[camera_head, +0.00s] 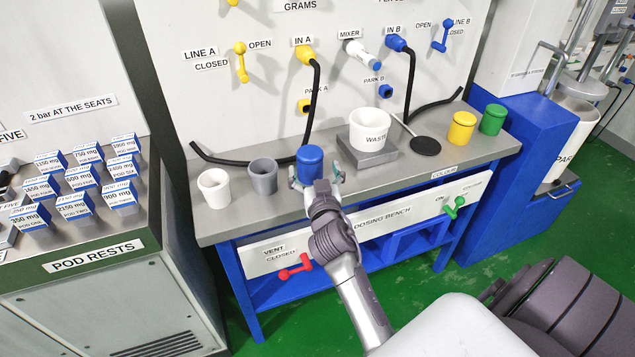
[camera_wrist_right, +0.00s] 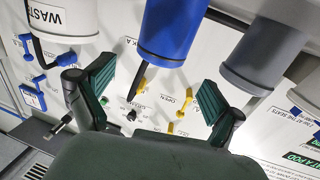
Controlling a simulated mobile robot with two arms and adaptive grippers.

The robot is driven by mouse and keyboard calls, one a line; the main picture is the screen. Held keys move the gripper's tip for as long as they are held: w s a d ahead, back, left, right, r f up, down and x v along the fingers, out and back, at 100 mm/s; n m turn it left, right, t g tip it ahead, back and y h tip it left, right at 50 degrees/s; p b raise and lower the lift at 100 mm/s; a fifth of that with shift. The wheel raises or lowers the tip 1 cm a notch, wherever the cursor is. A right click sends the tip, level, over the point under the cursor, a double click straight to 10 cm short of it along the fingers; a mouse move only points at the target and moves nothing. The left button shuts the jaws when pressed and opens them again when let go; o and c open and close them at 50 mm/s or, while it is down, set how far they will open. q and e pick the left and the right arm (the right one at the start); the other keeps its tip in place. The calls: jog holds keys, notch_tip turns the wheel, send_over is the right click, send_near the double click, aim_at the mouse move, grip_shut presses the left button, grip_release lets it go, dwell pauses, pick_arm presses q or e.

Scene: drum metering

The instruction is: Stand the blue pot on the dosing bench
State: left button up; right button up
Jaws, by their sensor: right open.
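The blue pot (camera_head: 310,158) is upright at the front of the dosing bench (camera_head: 235,222), between the grey pot and the scale. Its base is hidden behind my gripper, so contact with the bench top cannot be made out. My right gripper (camera_head: 317,182) is open, with its fingers on either side of the pot in the head view. In the right wrist view the blue pot (camera_wrist_right: 172,35) shows just beyond the gap between the open fingers (camera_wrist_right: 157,95), with space on both sides. My left gripper is not in view.
A white pot (camera_head: 214,188) and a grey pot (camera_head: 263,176) stand to the left. The white waste pot (camera_head: 371,128) stands on a scale (camera_head: 366,158) to the right. A yellow pot (camera_head: 462,128) and a green pot (camera_head: 493,119) are farther right. Black hoses (camera_head: 225,160) lie behind.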

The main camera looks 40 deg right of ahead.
jog(key=v, duration=0.5)
